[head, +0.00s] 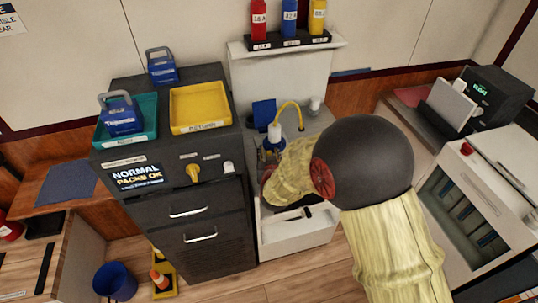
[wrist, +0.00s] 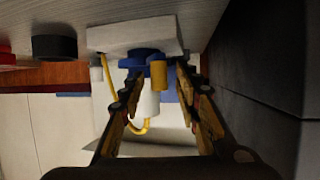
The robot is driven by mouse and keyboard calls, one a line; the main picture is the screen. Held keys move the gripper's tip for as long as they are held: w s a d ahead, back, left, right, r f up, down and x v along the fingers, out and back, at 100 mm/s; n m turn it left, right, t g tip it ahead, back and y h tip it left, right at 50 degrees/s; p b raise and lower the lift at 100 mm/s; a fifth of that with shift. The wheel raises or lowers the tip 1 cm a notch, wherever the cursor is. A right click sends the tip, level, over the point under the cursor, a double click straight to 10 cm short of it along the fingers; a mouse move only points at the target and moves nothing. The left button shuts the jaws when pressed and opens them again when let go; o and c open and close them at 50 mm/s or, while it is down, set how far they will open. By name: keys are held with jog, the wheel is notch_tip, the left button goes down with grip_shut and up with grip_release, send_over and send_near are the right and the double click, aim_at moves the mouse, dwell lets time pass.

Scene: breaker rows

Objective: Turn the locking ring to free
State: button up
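The locking ring looks to be the blue collar (wrist: 146,58) at the base of a white plug (wrist: 150,103), in the wrist view. A yellow cylinder (wrist: 158,75) sits beside it. A yellow cable (wrist: 105,85) loops from the plug. In the head view the white plug (head: 274,132) stands on the grey counter, and my arm hides much of its base. My gripper (wrist: 160,88) is open, with one finger on each side of the plug and yellow cylinder. I see gaps beside them; I cannot tell whether the fingers touch the ring.
A dark cabinet (head: 190,240) with a teal tray (head: 136,137) and yellow tray (head: 200,107) stands left of the plug. A white open drawer (head: 297,238) lies in front. A shelf with red, blue and yellow bottles (head: 289,18) is behind. A dark wall runs close at right in the wrist view.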

jog(key=shift+w, duration=0.1)
jog(key=shift+c, duration=1.2)
grip_shut()
